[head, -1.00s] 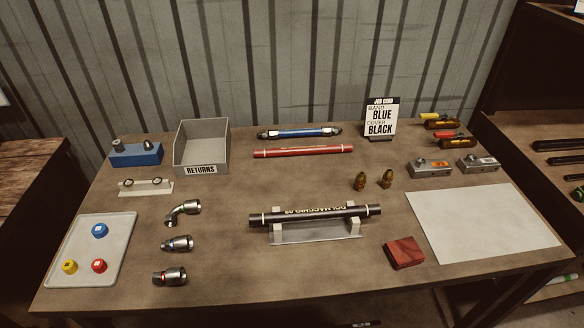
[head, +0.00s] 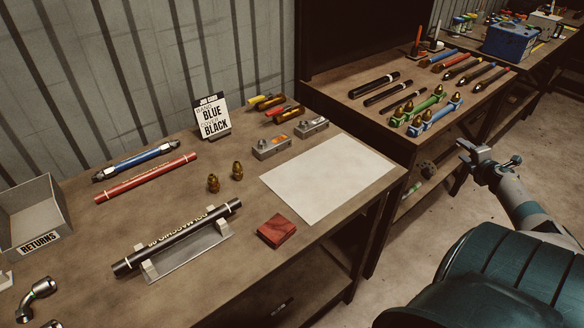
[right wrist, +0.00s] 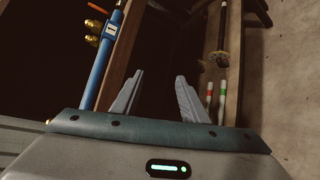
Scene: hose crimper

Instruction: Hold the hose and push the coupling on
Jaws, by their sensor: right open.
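The black hose (head: 178,237) with pale lettering lies in a grey cradle (head: 190,256) on the near bench. A silver elbow coupling (head: 36,298) lies at the bottom left of the head view, and part of another coupling (head: 52,324) is cut off below it. My right gripper (head: 487,158) is open and empty, out over the floor to the right of the bench and far from the hose. In the right wrist view its two fingers (right wrist: 158,100) stand apart with nothing between them. My left gripper is not in view.
A returns bin (head: 35,215), red hose (head: 145,178), blue hose (head: 135,162), job card (head: 211,118), brass fittings (head: 213,183), white sheet (head: 328,180) and red block (head: 276,231) occupy the near bench. A side bench (head: 345,92) holds several hoses and tools.

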